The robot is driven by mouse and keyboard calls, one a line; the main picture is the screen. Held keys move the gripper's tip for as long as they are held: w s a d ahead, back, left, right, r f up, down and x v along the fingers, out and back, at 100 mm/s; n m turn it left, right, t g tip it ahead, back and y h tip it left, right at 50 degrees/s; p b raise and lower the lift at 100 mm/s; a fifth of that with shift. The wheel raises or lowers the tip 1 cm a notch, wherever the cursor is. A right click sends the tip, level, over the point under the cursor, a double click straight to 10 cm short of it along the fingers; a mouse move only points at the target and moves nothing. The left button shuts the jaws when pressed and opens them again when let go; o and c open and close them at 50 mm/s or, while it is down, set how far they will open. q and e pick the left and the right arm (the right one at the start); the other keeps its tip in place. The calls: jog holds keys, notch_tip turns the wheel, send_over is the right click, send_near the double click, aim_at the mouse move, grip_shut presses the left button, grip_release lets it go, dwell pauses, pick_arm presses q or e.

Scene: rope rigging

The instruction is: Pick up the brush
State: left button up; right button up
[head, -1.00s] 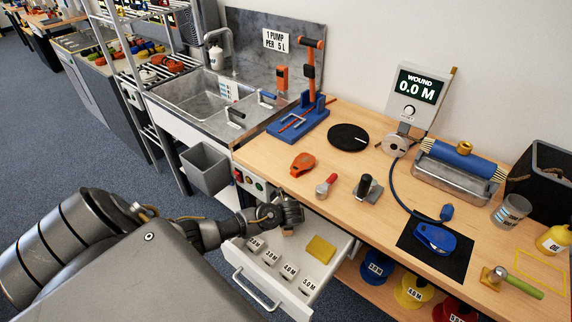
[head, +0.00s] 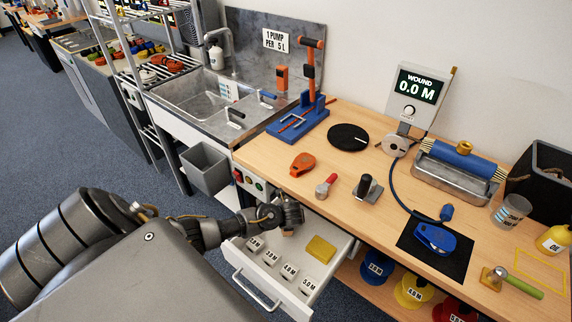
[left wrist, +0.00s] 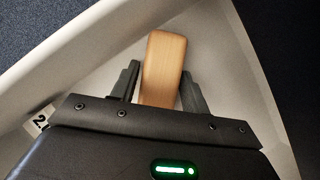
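The brush shows as a plain wooden piece (left wrist: 164,68) in the left wrist view, lying in the open drawer. Only a small brown part of it (head: 288,232) shows in the head view, below my gripper; any bristles are hidden. My left gripper (head: 291,222) is down at the drawer's back left corner. In the wrist view its two fingers (left wrist: 159,82) stand on either side of the wood. A gap shows at the left finger, and the right finger is close to the wood's edge. My right gripper is not in view.
The wooden bench (head: 270,161) above carries an orange tool (head: 302,164), a red-handled tool (head: 326,186) and a black-handled stamp (head: 368,188). A grey bin (head: 206,168) hangs at the left.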

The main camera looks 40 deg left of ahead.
pick_arm(q)
jog(key=c, duration=0.7)
jog(key=shift+r, duration=0.15)
jog(key=shift+r, duration=0.3)
jog(key=s+d, duration=0.2)
jog(key=s+d+b, duration=0.1)
jog(key=d, duration=0.1)
jog(key=s+d+r, duration=0.1)
jog(key=s+d, duration=0.1)
jog(key=shift+s+b, duration=0.3)
jog(key=shift+s, duration=0.05)
notch_tip(320, 180, up, 14)
jog(key=p, duration=0.4)
jog(key=shift+f, duration=0.2)
jog(key=shift+w+a, duration=0.1)
